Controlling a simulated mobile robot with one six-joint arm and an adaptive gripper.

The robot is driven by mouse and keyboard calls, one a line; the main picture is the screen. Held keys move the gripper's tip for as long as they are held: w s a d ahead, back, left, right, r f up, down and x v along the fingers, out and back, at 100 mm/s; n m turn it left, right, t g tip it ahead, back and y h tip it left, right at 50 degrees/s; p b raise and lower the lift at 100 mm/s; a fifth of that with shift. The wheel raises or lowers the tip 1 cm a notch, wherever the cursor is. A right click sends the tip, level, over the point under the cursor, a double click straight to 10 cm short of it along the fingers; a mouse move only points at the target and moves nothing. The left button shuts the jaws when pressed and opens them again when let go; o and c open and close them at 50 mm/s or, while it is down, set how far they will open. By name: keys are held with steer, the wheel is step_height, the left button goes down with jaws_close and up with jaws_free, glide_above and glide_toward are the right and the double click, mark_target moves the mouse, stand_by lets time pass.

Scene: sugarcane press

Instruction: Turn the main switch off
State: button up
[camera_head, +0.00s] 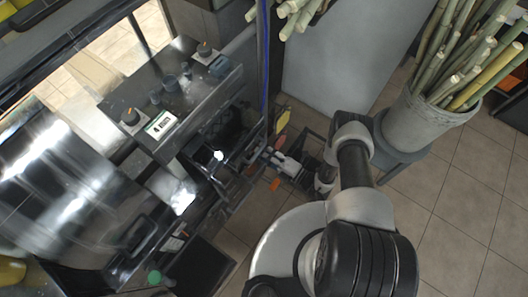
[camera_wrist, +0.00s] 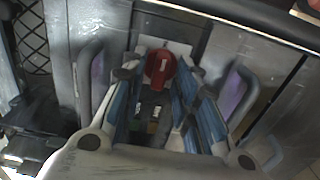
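A red rotary knob (camera_wrist: 160,67) sits on a pale plate on a grey metal panel, in the upper middle of the wrist view. I take it to be the main switch. My gripper (camera_wrist: 156,75) is open, with one finger on each side of the knob. A narrow gap shows between the knob and the fingers, and I cannot tell how far its tips are from the panel. In the head view my gripper (camera_head: 275,155) reaches to the side of the dark press machine; the red knob cannot be made out there.
Two purple-backed handles (camera_wrist: 92,80) flank the knob on the panel. The press's control box (camera_head: 160,125) has knobs and a label. A grey pot of sugarcane (camera_head: 425,118) stands on a stool at the right. Tiled floor (camera_head: 465,205) is open at lower right.

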jaws_close()
steer(key=shift+n, duration=0.5)
steer(key=n+b, duration=0.2)
steer(key=n, duration=0.1)
steer(key=shift+f, duration=0.1)
steer(key=n+b, duration=0.1)
steer(key=n, duration=0.2)
steer(key=shift+n, duration=0.3)
steer(key=n, duration=0.5)
steer(key=shift+b, duration=0.3)
steer(key=n, duration=0.5)
steer(key=shift+n, duration=0.3)
steer(key=shift+o, duration=1.1)
jaws_free()
